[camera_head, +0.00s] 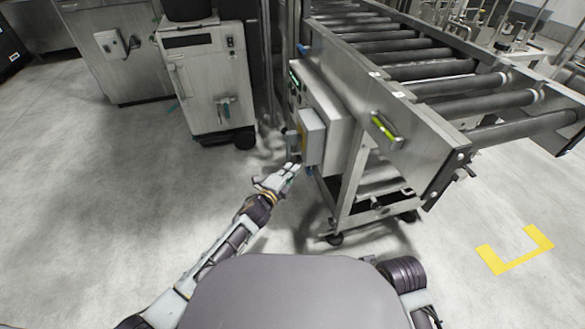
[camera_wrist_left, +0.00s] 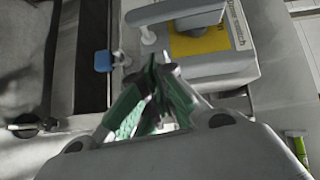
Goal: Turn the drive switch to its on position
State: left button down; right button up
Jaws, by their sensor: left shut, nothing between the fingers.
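A grey switch box (camera_head: 312,137) is fixed to the side of the steel conveyor frame, and its yellow plate shows at its left side. In the left wrist view a grey handle (camera_wrist_left: 180,12) lies across the yellow plate (camera_wrist_left: 203,42); it looks like the drive switch. Its on and off marks cannot be read. My left gripper (camera_head: 293,166) is shut and empty, just below the box in the head view. In the left wrist view its fingertips (camera_wrist_left: 160,66) are together, below the handle and apparently apart from it. My right gripper is out of view.
The roller conveyor (camera_head: 430,70) runs to the back right, with a yellow-green level-like fitting (camera_head: 385,127) on its side. A wheeled grey cabinet (camera_head: 208,85) stands to the left. A blue knob (camera_wrist_left: 103,61) sits left of the fingers. The floor at left is clear.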

pick_arm(q)
jog(key=p+v, duration=0.2)
jog(key=v, duration=0.6)
jog(key=shift+s+f, duration=0.2)
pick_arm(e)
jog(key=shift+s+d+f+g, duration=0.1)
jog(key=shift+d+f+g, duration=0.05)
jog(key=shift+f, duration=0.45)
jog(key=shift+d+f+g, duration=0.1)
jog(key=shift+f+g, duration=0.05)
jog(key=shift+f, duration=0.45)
pick_arm(q)
jog(key=shift+a, duration=0.1)
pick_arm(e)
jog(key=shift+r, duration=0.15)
